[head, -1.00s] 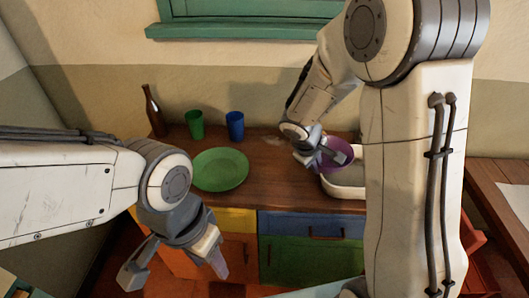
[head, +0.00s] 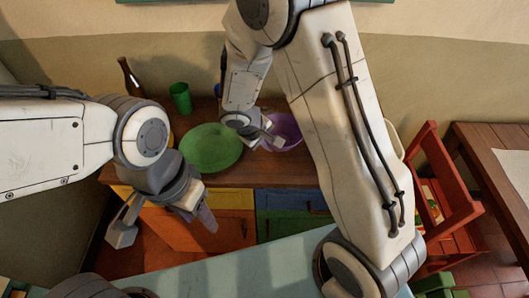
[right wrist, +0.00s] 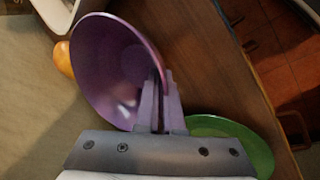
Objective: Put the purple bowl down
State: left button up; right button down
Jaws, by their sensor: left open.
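The purple bowl (head: 286,131) is at my right gripper (head: 268,142), over the counter just right of the green plate (head: 211,149). In the right wrist view the bowl (right wrist: 105,62) is tilted, its inside facing the camera, and the fingers of my right gripper (right wrist: 161,100) are closed on its rim. The green plate (right wrist: 232,140) shows partly behind the fingers there. I cannot tell whether the bowl touches the counter. My left gripper (head: 164,226) is open and empty in front of the cabinet.
A brown bottle (head: 131,78) and a green cup (head: 180,97) stand at the counter's back left. A blue cup is mostly hidden by my right arm. In the right wrist view, an orange object (right wrist: 64,60) and a white container (right wrist: 57,12) show beyond the bowl. A red chair (head: 446,190) stands right.

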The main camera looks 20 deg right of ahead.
aim_at(269, 160)
jog(key=shift+a+f, duration=0.45)
jog(key=shift+a, duration=0.1)
jog(key=shift+f, duration=1.85)
jog(key=shift+f, duration=0.15)
jog(key=c, duration=1.1)
grip_release()
jog(key=shift+o, duration=0.2)
